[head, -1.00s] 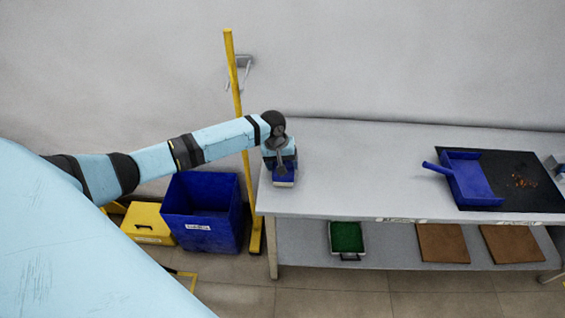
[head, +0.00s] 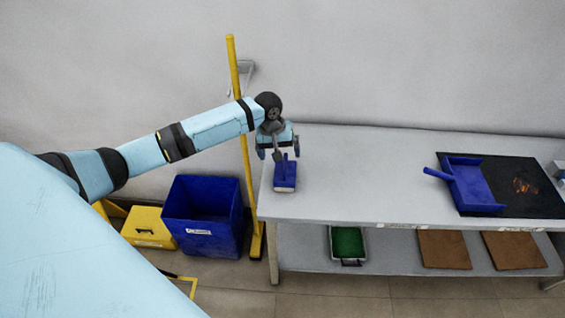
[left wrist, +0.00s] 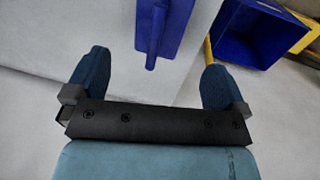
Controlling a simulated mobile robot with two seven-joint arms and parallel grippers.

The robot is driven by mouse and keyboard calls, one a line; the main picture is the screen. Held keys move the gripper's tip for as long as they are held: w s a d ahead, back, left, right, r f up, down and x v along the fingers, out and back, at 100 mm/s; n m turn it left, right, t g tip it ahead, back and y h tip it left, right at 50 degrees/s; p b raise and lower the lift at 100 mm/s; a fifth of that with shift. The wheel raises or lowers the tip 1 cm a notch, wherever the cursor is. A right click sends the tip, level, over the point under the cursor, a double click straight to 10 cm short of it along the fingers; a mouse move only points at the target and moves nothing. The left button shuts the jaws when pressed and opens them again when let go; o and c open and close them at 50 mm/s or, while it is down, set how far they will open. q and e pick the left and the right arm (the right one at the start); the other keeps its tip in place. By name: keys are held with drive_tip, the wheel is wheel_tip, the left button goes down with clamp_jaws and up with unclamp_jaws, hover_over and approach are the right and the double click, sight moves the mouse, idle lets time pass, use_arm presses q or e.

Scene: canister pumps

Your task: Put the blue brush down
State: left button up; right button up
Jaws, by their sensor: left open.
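The blue brush (head: 285,184) rests on the left end of the grey bench (head: 350,180), its handle pointing toward the back. My left gripper (head: 275,154) is open, above and just behind the brush, apart from it. In the left wrist view the brush (left wrist: 164,30) lies beyond the two spread fingers, and nothing is between the fingertips (left wrist: 148,78). My right gripper is in neither view.
A blue dustpan (head: 470,185) lies partly on a black mat (head: 530,200) with brown debris (head: 524,185). A blue bin (head: 203,212), a yellow box (head: 148,228) and a yellow post (head: 240,120) stand left of the bench. The bench middle is clear.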

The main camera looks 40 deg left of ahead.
use_arm(q)
drive_tip(key=s+d+f+m+t+h, duration=0.1)
drive_tip(key=s+d+f+m+t, duration=0.15)
drive_tip(key=s+d+f, duration=0.35)
drive_tip(key=s+d+f+m+t+h, duration=0.25)
drive_tip(key=s+d+f, duration=0.2)
drive_tip(key=d, duration=0.35)
drive_tip(key=s+d+m+t+y, duration=0.1)
drive_tip(key=s+d+m+t, duration=0.1)
drive_tip(key=s, duration=0.5)
drive_tip(key=s+d+m+t, duration=0.2)
drive_tip(key=s+t, duration=0.1)
drive_tip(key=s, duration=0.5)
drive_tip(key=shift+s+d+r+y, duration=0.15)
drive_tip(key=shift+d+r+y, duration=0.05)
drive_tip(key=shift+d+y, duration=0.15)
